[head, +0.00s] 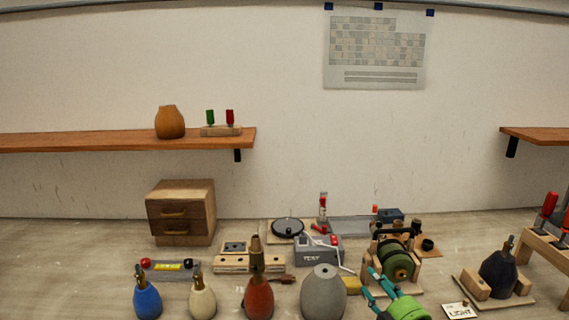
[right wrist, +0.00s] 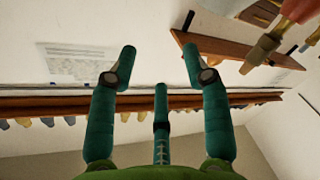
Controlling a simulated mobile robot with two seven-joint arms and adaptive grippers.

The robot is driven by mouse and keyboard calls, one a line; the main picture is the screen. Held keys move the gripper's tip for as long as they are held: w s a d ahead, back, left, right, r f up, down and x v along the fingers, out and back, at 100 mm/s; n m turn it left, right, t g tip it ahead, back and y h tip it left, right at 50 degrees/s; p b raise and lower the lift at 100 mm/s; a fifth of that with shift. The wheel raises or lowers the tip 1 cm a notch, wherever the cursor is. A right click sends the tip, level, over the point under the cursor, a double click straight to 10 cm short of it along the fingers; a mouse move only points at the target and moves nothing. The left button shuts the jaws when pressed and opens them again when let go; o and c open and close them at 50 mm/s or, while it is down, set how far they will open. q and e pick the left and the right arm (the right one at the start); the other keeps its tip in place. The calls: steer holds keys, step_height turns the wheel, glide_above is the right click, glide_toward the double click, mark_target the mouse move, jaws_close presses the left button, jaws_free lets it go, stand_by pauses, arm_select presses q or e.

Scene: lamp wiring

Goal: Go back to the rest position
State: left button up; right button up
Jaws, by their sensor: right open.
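My right gripper (head: 369,283) comes in at the bottom of the head view, to the right of the middle, with its green palm and teal fingers pointing up and left. In the right wrist view its fingers (right wrist: 158,62) are spread apart with nothing between them. The gripper is open and empty. In the head view it shows in front of a green winding device (head: 398,265) and to the right of a grey lamp base (head: 323,295). I cannot tell its height above the bench. My left gripper is not in view.
Blue (head: 147,300), cream (head: 202,300) and red (head: 259,298) lamp bases stand at the front of the bench (head: 90,270). A grey test box (head: 318,252) stands behind. A dark lamp base (head: 498,275) sits on a wooden stand at right. The bench's left side is bare.

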steer(key=s+f+m+g+h, duration=0.6)
steer(key=s+f+m, duration=0.55)
steer(key=s, duration=0.55)
steer(key=s+a+f+g+y, duration=0.1)
steer(key=s+f+g, duration=0.25)
steer(key=s, duration=0.65)
steer(key=s+a+f+g, duration=0.1)
steer(key=s+f+g, duration=0.25)
steer(key=s, duration=0.55)
steer(key=s+f+g+b, duration=0.1)
steer(key=s+f+g, duration=0.15)
steer(key=f, duration=2.35)
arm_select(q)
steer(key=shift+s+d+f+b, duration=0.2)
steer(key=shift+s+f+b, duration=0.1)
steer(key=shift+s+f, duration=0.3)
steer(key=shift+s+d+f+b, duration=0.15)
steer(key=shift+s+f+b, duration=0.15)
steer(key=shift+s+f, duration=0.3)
arm_select(e)
steer(key=s+d+f, duration=0.2)
steer(key=s+f, duration=1.1)
steer(key=s, duration=0.2)
steer(key=shift+s+d+n+g, duration=0.25)
steer(key=shift+s+n+g, duration=0.1)
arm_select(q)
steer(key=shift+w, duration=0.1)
